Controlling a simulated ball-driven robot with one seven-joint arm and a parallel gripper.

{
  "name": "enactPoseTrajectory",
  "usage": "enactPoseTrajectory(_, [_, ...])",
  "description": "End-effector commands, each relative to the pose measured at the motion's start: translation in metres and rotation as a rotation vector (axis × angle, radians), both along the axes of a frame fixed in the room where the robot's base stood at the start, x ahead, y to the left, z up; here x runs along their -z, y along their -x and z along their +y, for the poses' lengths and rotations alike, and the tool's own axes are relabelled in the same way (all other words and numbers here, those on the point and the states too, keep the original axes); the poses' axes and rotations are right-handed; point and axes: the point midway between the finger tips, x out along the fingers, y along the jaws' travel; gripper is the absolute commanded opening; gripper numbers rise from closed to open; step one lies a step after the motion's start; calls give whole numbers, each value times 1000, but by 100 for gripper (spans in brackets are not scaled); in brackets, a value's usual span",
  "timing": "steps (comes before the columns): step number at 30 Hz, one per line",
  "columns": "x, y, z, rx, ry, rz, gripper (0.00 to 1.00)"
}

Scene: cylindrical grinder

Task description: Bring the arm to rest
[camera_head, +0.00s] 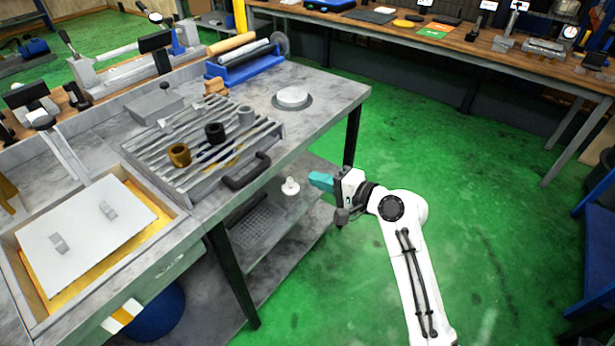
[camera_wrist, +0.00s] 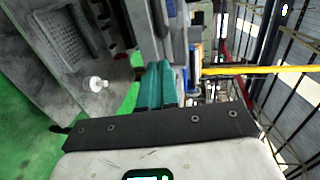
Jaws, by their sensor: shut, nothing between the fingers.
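My white arm rises from the bottom right in the head view, bent at the elbow. My gripper (camera_head: 320,181) has teal fingers and points left toward the bench. It is beside the grey workbench's (camera_head: 335,90) right edge, below the level of the top, and appears clear of it. In the wrist view my gripper (camera_wrist: 158,70) shows its two teal fingers together with nothing between them.
A slatted grey rack (camera_head: 195,175) with a black handle (camera_head: 247,171) stands at the bench's front edge. A white knob-like object (camera_head: 290,187) sits on the lower shelf near my gripper. A black bench leg (camera_head: 352,135) stands close behind. Green floor (camera_head: 480,220) to the right is open.

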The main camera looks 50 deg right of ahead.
Motion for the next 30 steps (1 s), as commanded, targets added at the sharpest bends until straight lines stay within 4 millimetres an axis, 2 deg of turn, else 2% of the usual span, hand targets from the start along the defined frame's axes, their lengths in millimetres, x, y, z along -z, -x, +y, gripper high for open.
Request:
enactPoseTrajectory(4, [-2,7,0,1,0,-1,0])
enactPoseTrajectory(12, [-2,8,0,0,1,0,0])
enactPoseTrajectory(14, [5,9,8,-25,30,30,0])
enactPoseTrajectory(17, [30,16,37,-118,142,138,0])
enactPoseTrajectory(20, [68,39,79,-285,331,313,0])
enactPoseTrajectory(21, [84,53,97,-370,423,392,0])
enactPoseTrajectory(23, [107,79,119,-507,562,510,0])
enactPoseTrajectory(24, [119,98,132,-602,653,586,0])
enactPoseTrajectory(27, [140,148,153,-830,852,754,0])
enactPoseTrajectory(30, [147,189,161,-1010,992,877,0])
